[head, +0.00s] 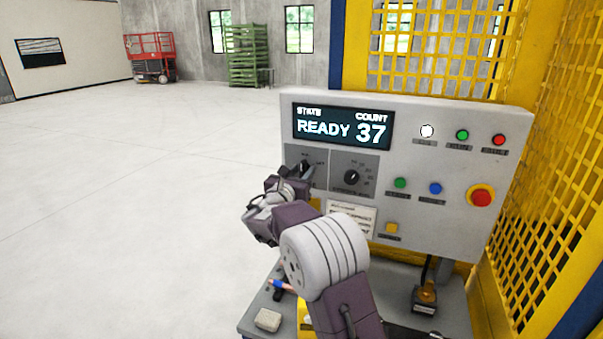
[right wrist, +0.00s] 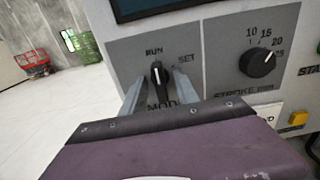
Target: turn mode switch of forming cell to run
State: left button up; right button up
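The mode switch (right wrist: 160,82) is a black knob on a dark grey plate of the forming cell panel (head: 415,140). Its white pointer mark points up, close to the RUN label; SET is up and to its right. My right gripper (right wrist: 159,88) is open in the right wrist view, one finger on each side of the knob with gaps between. In the head view my right gripper (head: 303,176) is at the panel's left side, partly hiding the switch. The display (head: 343,129) reads READY, count 37. My left gripper is not in view.
The stroke knob (right wrist: 257,63) is just right of the mode switch. A red emergency button (head: 481,197) and several coloured buttons are farther right. Yellow mesh guarding (head: 560,170) stands behind and right. A grey ledge (head: 455,305) is below. The floor at left is clear.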

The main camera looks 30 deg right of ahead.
jog(key=b+v, duration=0.3)
jog(key=v, duration=0.6)
jog(key=shift+s+f, duration=0.1)
